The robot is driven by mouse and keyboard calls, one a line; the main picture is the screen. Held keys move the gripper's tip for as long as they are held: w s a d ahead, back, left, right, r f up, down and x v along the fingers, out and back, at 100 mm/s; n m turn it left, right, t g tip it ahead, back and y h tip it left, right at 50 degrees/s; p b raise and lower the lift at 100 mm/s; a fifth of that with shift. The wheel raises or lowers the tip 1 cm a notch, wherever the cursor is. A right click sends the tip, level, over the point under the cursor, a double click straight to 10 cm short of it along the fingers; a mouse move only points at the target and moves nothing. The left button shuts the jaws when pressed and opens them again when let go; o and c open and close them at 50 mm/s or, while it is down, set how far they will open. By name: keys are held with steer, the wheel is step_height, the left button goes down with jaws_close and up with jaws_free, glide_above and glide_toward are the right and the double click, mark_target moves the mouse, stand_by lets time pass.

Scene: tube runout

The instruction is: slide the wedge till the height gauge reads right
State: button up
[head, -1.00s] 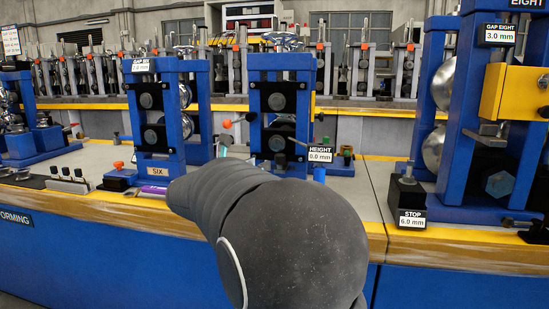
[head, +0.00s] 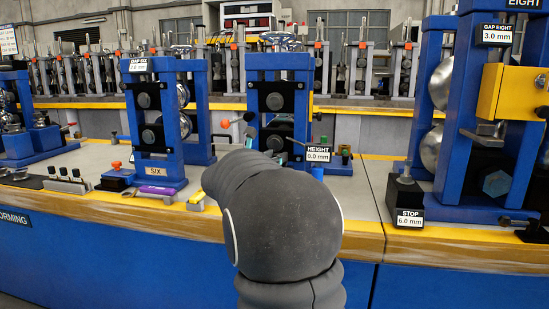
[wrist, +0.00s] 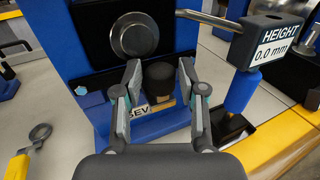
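The height gauge has a black box with a white label reading HEIGHT 0.0 mm (wrist: 278,45) on a blue post, at the right of the wrist view. The same label shows in the head view (head: 318,155). My gripper (wrist: 159,68) is open in the wrist view, its fingers on either side of a black round knob (wrist: 160,84) low in front of the blue stand (head: 279,75). I cannot tell whether the fingers touch the knob. A partly covered nameplate sits behind it. I cannot clearly make out the wedge. My arm hides most of the gripper in the head view.
A grey metal roll end (wrist: 134,36) is just above the fingers, and a rod reaches to the gauge box. A ring-ended tool with a yellow handle (wrist: 18,166) lies on the bench at left. Stand six (head: 155,110) and stand eight (head: 475,150) flank the workplace.

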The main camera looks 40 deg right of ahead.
jaws_close()
steer(key=shift+s, duration=0.1)
steer(key=shift+o, duration=0.9)
jaws_free()
steer(key=shift+a, duration=0.15)
steer(key=v, duration=1.2)
